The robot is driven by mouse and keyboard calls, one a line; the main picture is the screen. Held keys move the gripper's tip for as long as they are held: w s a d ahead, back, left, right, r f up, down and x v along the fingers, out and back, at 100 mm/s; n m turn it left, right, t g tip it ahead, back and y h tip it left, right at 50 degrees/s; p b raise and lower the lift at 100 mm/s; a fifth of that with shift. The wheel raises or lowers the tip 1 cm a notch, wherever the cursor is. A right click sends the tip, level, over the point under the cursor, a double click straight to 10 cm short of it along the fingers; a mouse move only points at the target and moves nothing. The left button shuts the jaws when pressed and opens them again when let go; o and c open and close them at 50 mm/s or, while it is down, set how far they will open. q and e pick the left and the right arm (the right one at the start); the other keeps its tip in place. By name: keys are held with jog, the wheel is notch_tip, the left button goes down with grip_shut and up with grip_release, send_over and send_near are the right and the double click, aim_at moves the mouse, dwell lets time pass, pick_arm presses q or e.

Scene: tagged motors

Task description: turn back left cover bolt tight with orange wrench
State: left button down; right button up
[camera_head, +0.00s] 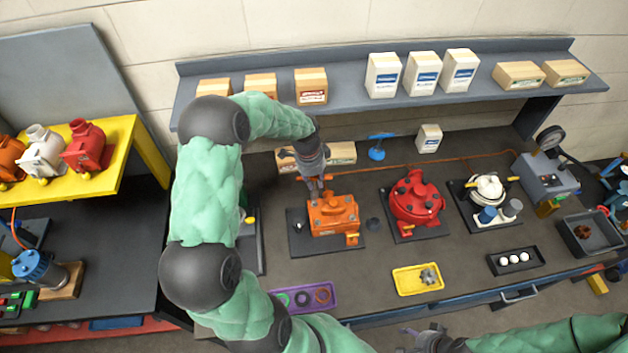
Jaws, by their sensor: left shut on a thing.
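The orange motor (334,222) stands on a dark pad at the middle of the bench, with dark bolts on its cover. My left gripper (316,187) reaches down at the cover's back left corner. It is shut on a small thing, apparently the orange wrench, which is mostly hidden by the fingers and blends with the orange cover. The back left cover bolt is hidden under the gripper, so I cannot tell how it sits. My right gripper (408,340) is low at the bottom edge, away from the motor, too small to read its jaws.
A red motor (416,204) and a white motor (487,190) stand to the right. A purple tray (330,308) and a yellow tray (399,287) lie in front. A shelf (345,87) with boxes runs behind. My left arm covers the bench's left part.

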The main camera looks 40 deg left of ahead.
aim_at(316, 192)
pick_arm(q)
jog(key=n+b, duration=0.1)
jog(key=n, duration=0.1)
jog(key=n+b, duration=0.1)
jog(key=shift+f+n, duration=0.35)
jog(key=shift+n, duration=0.05)
jog(key=n+b, duration=0.1)
jog(key=n, duration=0.1)
jog(key=n+y+b, duration=0.1)
jog(key=shift+w+d+f+n, duration=0.1)
jog(key=shift+w+f+n, duration=0.1)
jog(key=shift+n, duration=0.2)
jog(key=n+b, duration=0.3)
jog(key=shift+f+n, duration=0.25)
jog(key=shift+n, duration=0.15)
jog(key=shift+w+n+y+b, duration=0.1)
jog(key=shift+n+y+b, duration=0.2)
jog(key=shift+n+b, duration=0.9)
jog(key=shift+n+p, duration=0.3)
jog(key=shift+f+b, duration=0.95)
jog(key=shift+f, duration=0.25)
